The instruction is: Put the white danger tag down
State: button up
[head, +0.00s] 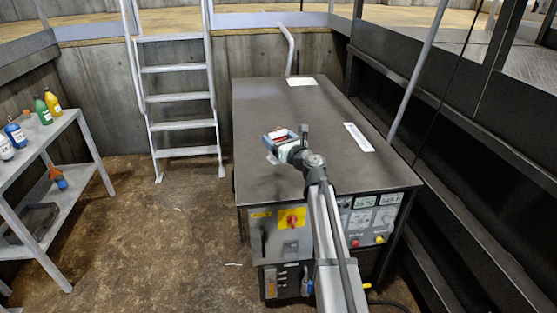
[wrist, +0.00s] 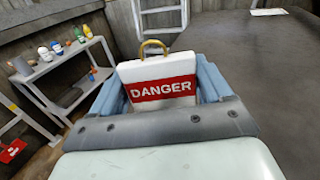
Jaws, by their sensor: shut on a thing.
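The white danger tag (wrist: 158,74) is a white plate with a red DANGER band and a brass-coloured loop at its top. My gripper (wrist: 160,92) is shut on it, with a blue-grey finger at each side of the tag. In the head view my gripper (head: 280,138) is over the dark top of the cabinet (head: 265,105), near its middle. The tag's face is hard to make out there. I cannot tell how high the tag is above the cabinet top.
The cabinet top holds a white sheet (head: 301,82) at the back and a white strip (head: 358,137) at the right. A shelf (head: 75,125) with bottles stands at the left. A ladder (head: 178,97) leans at the back wall. Much of the cabinet top is clear.

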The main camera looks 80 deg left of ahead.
jog(key=shift+f, duration=3.15)
jog(key=shift+f, duration=0.1)
jog(key=o, duration=1)
jog(key=shift+c, duration=0.2)
jog(key=shift+d, duration=0.1)
jog(key=v, duration=1.2)
